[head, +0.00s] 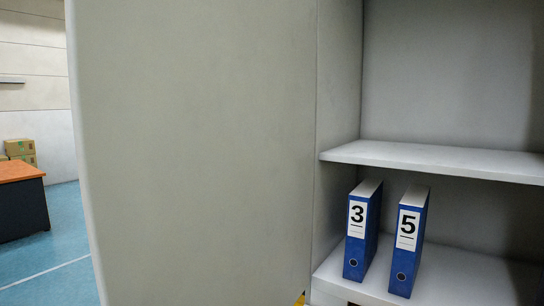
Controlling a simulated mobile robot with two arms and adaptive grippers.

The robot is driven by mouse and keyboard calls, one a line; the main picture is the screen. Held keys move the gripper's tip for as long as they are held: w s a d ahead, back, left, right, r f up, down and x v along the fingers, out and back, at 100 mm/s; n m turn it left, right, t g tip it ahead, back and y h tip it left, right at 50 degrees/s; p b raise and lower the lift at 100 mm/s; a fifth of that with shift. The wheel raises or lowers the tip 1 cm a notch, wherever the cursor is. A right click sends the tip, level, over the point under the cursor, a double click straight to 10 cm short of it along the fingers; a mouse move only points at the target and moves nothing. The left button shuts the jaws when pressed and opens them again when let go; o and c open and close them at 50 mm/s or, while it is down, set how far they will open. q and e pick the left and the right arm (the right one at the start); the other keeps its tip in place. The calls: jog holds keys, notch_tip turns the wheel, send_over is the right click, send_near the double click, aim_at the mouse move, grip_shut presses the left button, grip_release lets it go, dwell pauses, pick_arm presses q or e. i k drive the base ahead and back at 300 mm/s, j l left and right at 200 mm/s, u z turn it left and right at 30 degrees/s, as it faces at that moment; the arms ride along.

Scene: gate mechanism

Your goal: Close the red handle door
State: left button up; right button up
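A large pale grey door (195,150) stands open in the head view and fills the left and middle of the picture. It meets the side of an open cabinet (338,80) at the right. No red handle shows on the part of the door in view. Neither of my grippers is in view. A small yellow bit (300,298) shows at the bottom edge by the door's base; I cannot tell what it is.
Blue binders marked 3 (360,235) and 5 (408,245) stand upright on the cabinet's lower shelf (455,280). The upper shelf (440,158) is empty where seen. Far left, a desk (22,200) and cardboard boxes (20,148) stand beyond blue floor (60,250).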

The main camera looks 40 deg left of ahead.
aim_at(193, 121)
jog(key=j, duration=0.6)
jog(key=k+j+z, duration=0.1)
jog(key=j, duration=0.45)
jog(key=k+j, duration=0.15)
jog(key=j, duration=0.4)
jog(key=k+j+z, duration=0.1)
jog(key=j, duration=0.5)
